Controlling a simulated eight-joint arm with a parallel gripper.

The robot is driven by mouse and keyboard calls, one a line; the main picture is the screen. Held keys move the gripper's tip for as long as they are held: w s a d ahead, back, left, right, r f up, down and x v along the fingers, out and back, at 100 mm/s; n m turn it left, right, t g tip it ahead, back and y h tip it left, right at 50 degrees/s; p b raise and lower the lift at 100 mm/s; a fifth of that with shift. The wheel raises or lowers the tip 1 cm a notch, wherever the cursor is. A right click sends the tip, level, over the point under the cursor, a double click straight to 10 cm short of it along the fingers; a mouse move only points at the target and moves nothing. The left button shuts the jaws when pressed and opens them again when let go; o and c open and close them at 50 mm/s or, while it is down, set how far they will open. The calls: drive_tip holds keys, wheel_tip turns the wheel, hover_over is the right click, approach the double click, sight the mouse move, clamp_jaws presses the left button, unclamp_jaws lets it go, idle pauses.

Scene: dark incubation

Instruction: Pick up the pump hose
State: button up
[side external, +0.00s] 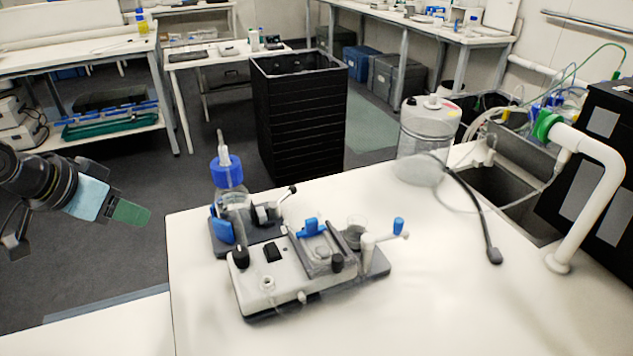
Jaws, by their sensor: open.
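A dark hose (470,197) lies on the white table right of the pump unit. It curves from beside the clear carboy (421,140) down to a thick dark end (493,252) resting on the bare tabletop. It looks like the pump hose, though I cannot see where its far end joins. The white pump unit (270,290), with black knobs and blue parts, sits on a dark base at the table's middle. My gripper (125,210), with a green fingertip, is open and empty at the far left, beyond the table's left edge and well apart from the hose.
A blue-capped bottle (228,172) stands behind the pump unit. A thick white pipe (603,165) bends down to the table at the right, near a sink (500,185). A black bin (298,120) stands behind the table. The front right tabletop is clear.

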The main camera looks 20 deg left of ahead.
drive_tip(key=n+t+h, duration=0.1)
drive_tip(key=n+h, duration=0.8)
drive_tip(key=n, duration=1.8)
approach(310, 220)
drive_tip(key=shift+x, duration=4.4)
drive_tip(key=shift+c, duration=0.3)
clamp_jaws()
